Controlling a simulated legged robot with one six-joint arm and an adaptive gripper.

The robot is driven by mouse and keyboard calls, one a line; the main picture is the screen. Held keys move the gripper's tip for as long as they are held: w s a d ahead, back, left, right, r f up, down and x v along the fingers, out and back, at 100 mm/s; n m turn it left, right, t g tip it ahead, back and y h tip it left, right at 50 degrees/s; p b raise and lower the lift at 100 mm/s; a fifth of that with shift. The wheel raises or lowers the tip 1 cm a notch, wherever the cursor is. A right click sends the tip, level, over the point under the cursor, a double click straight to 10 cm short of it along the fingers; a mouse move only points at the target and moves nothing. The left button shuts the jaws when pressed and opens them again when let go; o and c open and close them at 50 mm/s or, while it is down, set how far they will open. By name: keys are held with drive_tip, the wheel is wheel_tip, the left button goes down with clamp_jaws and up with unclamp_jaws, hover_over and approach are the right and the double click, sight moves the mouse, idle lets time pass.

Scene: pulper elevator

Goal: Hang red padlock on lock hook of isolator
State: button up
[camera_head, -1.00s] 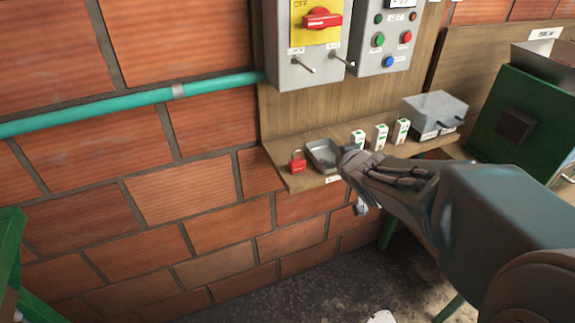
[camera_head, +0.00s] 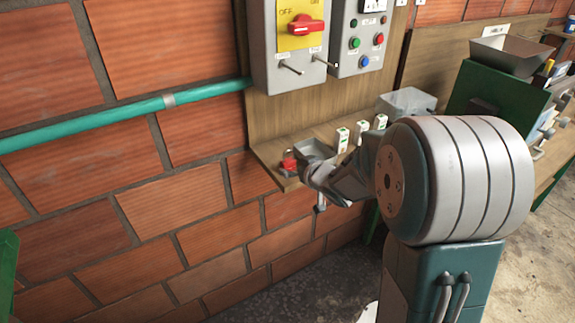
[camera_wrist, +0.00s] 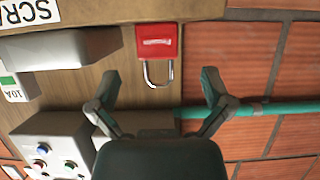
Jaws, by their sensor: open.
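The red padlock (camera_head: 288,161) sits at the left end of the wooden shelf in the head view. In the wrist view the padlock (camera_wrist: 159,42) lies beyond my fingertips, its silver shackle pointing toward my gripper. My gripper (camera_wrist: 160,80) is open, with a finger to either side of the shackle's line and nothing held. In the head view my gripper (camera_head: 310,170) is close beside the padlock and partly hides the tray. The grey isolator (camera_head: 262,72) hangs on the board above, with a red handle (camera_head: 306,25) on yellow. A metal peg (camera_head: 291,68) and another (camera_head: 325,61) stick out below the handle.
A grey tray (camera_head: 315,150) and several small white-and-green breakers (camera_head: 342,138) stand on the shelf (camera_head: 265,160). A button box (camera_head: 345,60) is right of the isolator. A teal pipe (camera_head: 120,114) crosses the brick wall at left.

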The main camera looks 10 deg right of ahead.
sight(291, 164)
drive_tip(key=x, duration=0.4)
drive_tip(key=shift+s+f, duration=0.1)
drive_tip(key=shift+d, duration=0.4)
drive_tip(key=shift+a, duration=0.3)
drive_tip(key=c, duration=1.3)
drive_tip(key=shift+a, duration=0.15)
